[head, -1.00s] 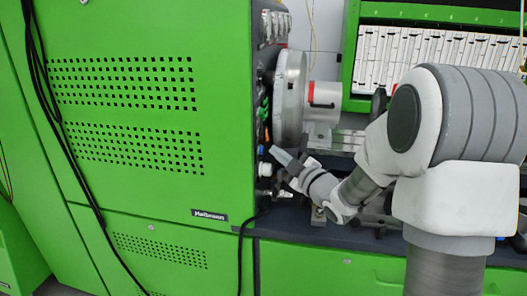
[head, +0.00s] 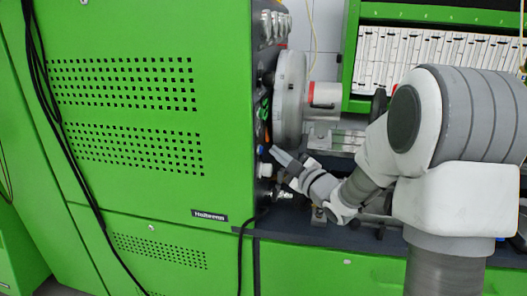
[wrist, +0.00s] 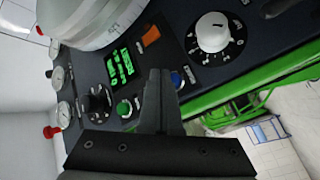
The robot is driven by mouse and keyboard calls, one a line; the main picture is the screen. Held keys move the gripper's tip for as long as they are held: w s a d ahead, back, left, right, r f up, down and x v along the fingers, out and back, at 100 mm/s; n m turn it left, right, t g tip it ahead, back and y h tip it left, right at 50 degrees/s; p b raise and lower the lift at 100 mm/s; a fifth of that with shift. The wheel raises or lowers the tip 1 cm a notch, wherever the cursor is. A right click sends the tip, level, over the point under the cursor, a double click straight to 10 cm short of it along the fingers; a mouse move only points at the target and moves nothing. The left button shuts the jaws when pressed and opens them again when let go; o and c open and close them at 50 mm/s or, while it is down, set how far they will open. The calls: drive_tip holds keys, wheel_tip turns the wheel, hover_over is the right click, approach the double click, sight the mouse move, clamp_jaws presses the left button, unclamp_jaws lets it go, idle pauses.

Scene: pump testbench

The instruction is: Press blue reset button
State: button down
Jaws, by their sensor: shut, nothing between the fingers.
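The blue button (wrist: 177,79) shows on the dark control panel in the wrist view, just right of my gripper's fingertips. My gripper (wrist: 158,72) is shut and empty, with its tips pointing at the panel. The fingers partly cover the button's left side, and I cannot tell whether they touch it. In the head view my gripper (head: 276,150) is close beside the panel on the side of the green cabinet. A small blue spot there, the blue button (head: 261,149), lies just left of the tips.
Around the button sit a green button (wrist: 123,108), an orange switch (wrist: 151,36), a large white dial (wrist: 212,33), a black knob (wrist: 98,100) and a green-lit display (wrist: 121,68). A round metal housing (head: 290,98) stands above my gripper. Black cables (head: 60,130) hang on the green cabinet (head: 130,30).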

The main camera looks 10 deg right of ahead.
drive_tip(key=shift+a+f+b, duration=0.1)
drive_tip(key=shift+a+b, duration=0.1)
drive_tip(key=shift+b, duration=0.1)
idle(0.5)
drive_tip(key=shift+w+a, duration=0.1)
drive_tip(key=shift+a, duration=0.15)
drive_tip(key=shift+w+a+b, duration=0.2)
drive_tip(key=shift+a+b, duration=0.3)
drive_tip(key=shift+b, duration=0.05)
idle(0.9)
drive_tip(key=shift+s+d, duration=0.35)
drive_tip(key=shift+d, duration=0.55)
drive_tip(key=d, duration=0.1)
drive_tip(key=s+d, duration=0.1)
drive_tip(key=d, duration=0.1)
drive_tip(key=d+b, duration=0.1)
drive_tip(key=shift+s+d, duration=0.25)
drive_tip(key=shift+d, duration=0.15)
